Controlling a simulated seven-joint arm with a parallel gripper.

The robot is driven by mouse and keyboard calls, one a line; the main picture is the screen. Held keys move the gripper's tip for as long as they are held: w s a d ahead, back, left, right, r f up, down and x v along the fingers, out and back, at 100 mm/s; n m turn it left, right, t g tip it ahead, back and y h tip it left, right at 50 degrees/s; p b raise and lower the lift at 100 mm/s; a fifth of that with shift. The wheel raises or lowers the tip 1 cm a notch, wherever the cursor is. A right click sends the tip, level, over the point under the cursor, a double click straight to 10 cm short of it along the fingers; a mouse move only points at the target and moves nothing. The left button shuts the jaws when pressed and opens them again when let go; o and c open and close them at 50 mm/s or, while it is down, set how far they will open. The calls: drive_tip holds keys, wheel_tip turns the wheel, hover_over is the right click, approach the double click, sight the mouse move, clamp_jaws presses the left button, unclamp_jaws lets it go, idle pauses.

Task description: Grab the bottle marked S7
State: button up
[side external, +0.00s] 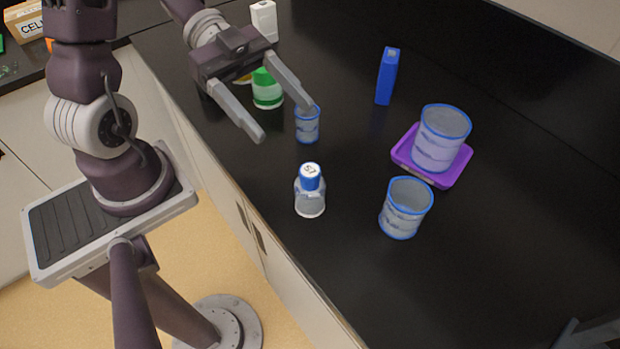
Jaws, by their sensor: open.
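A small clear bottle (311,202) with a blue cap stands upright on the black bench, near its front edge. The white top of the cap carries a dark mark that looks like S7 turned upside down. My gripper (283,122) is open and empty. It is above and slightly left of the bottle in the picture, with a clear gap between them. Its fingers are spread and point down toward the bottle's side of the bench. Nothing hides the bottle.
A small blue-rimmed cup (307,130) is by the right fingertip. A green-and-white container (267,97) is partly behind the fingers. A larger cup (398,222) stands right of the bottle; another (437,150) sits on a purple pad (456,178). A blue box (386,78) stands behind.

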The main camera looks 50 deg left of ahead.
approach(310, 191)
drive_tip(key=f, duration=0.1)
drive_tip(key=d+f, duration=0.2)
drive_tip(key=shift+w+f, duration=0.1)
drive_tip(key=shift+w, duration=0.2)
drive_tip(key=x, duration=0.6)
drive_tip(key=shift+w+d+f, duration=0.2)
drive_tip(key=shift+w+d, duration=0.05)
drive_tip(key=shift+w, duration=0.1)
drive_tip(key=c, duration=1.4)
